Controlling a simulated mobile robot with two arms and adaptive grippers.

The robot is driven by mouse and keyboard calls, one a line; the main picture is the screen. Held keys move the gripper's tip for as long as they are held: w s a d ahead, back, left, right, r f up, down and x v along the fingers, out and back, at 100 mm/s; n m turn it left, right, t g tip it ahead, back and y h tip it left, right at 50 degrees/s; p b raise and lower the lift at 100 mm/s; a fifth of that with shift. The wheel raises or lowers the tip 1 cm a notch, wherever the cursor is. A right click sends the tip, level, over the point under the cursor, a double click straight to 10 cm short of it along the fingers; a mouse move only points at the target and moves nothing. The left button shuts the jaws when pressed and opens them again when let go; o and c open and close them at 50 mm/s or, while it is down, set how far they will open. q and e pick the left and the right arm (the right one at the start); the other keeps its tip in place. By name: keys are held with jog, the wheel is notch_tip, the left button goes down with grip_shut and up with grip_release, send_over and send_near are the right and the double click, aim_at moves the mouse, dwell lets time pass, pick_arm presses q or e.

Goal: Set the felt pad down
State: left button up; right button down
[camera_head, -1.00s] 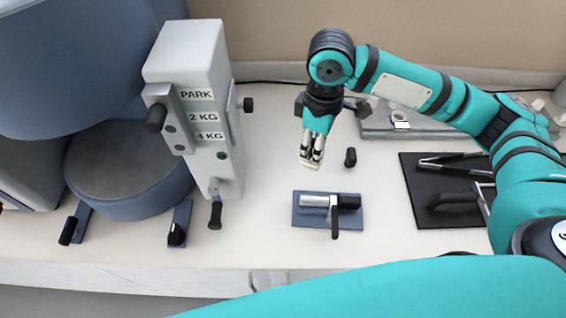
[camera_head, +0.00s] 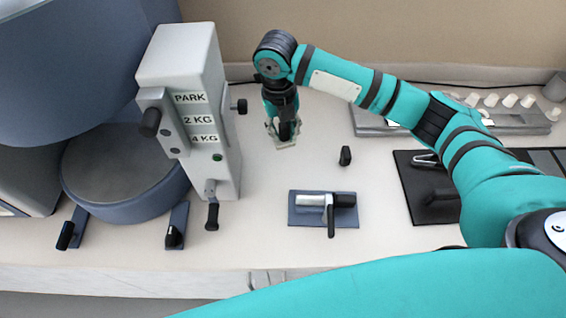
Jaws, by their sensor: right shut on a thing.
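My right gripper (camera_head: 284,136) points down over the bench, just right of the grey PARK / 2 KG / 4 KG column. It is shut on a small pale piece, which I take to be the felt pad (camera_head: 287,145). The pad shows at the fingertips, partly hidden by them. I cannot tell whether it touches the bench top or is slightly above it. My left gripper is not in view.
The grey column (camera_head: 190,110) stands close on the left. A small black knob (camera_head: 345,155), a blue plate (camera_head: 300,217) with a silver cylinder, and a black mat (camera_head: 415,180) lie to the right. A grey rack (camera_head: 515,120) with white pieces stands behind. Bench between is clear.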

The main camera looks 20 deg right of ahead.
jog(key=shift+w+f+n, duration=0.1)
jog(key=shift+n, duration=0.3)
jog(key=shift+a+f, duration=0.1)
jog(key=shift+f, duration=0.25)
notch_tip(320, 180, down, 9)
jog(key=shift+r+p, duration=0.1)
jog(key=shift+p, duration=1)
jog(key=shift+f+n, duration=0.25)
jog(key=shift+n, duration=0.05)
jog(key=shift+f, duration=0.1)
jog(key=c, duration=1.1)
grip_release()
jog(key=shift+c, duration=0.2)
jog(key=r+b, duration=0.1)
jog(key=r, duration=0.6)
jog(key=r+b, duration=0.1)
jog(key=r, duration=0.2)
jog(key=shift+a+r+b, duration=0.3)
jog(key=shift+r, duration=0.85)
